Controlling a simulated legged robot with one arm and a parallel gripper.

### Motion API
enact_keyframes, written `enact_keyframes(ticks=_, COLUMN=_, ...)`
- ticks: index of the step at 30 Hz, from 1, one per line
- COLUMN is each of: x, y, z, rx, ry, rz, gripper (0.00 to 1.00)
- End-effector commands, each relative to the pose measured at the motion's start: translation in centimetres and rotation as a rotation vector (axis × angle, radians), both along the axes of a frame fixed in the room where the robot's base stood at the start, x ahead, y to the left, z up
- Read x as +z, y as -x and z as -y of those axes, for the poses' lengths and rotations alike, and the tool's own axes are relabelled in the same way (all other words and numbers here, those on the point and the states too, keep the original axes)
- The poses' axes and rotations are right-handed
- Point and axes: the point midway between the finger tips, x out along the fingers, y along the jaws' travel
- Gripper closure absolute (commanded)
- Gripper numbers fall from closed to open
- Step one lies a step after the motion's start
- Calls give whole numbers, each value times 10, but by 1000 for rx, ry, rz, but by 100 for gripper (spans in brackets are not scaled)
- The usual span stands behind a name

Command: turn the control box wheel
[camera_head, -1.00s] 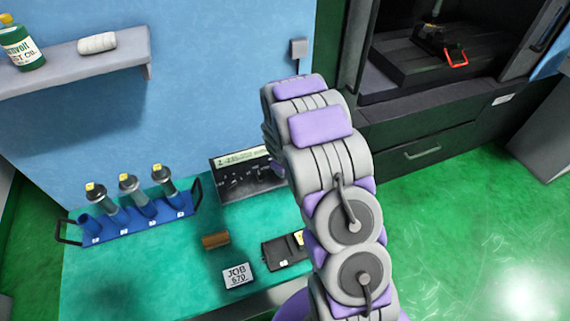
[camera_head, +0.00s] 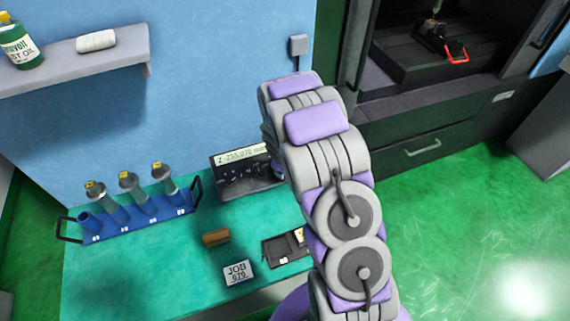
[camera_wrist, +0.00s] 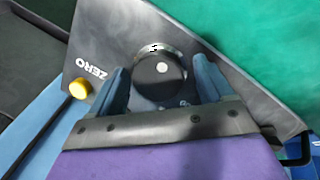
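The control box (camera_head: 248,183) stands on the teal bench against the blue wall, partly hidden by my arm. Its lit display (camera_head: 243,153) reads about Z -255.070 mm. In the wrist view, its dark panel (camera_wrist: 110,40) fills the middle, with a round black wheel (camera_wrist: 158,85) that has a pale centre dot and a light rim. My gripper (camera_wrist: 160,68) has one finger on each side of the wheel, close to its edge. Whether the fingers touch it cannot be told. A yellow button (camera_wrist: 79,88) marked ZERO sits left of the wheel. My arm hides the wheel and gripper in the head view.
A blue rack (camera_head: 140,222) with several tool holders stands left on the bench. A dark machine (camera_head: 420,125) stands to the right.

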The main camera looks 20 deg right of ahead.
Motion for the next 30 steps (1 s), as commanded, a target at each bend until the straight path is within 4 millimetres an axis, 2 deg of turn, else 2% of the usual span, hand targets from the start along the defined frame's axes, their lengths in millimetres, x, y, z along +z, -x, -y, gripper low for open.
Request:
enact_keyframes(ticks=8, x=3, y=-1, z=0, rx=0, ry=0, rz=5, gripper=16)
enact_keyframes(ticks=13, x=14, y=1, z=-1, rx=0, ry=1, rz=9, gripper=16)
enact_keyframes(ticks=17, x=31, y=8, z=-5, rx=1, ry=1, rz=7, gripper=16)
enact_keyframes(ticks=30, x=106, y=32, z=-17, rx=1, ry=1, rz=8, gripper=16)
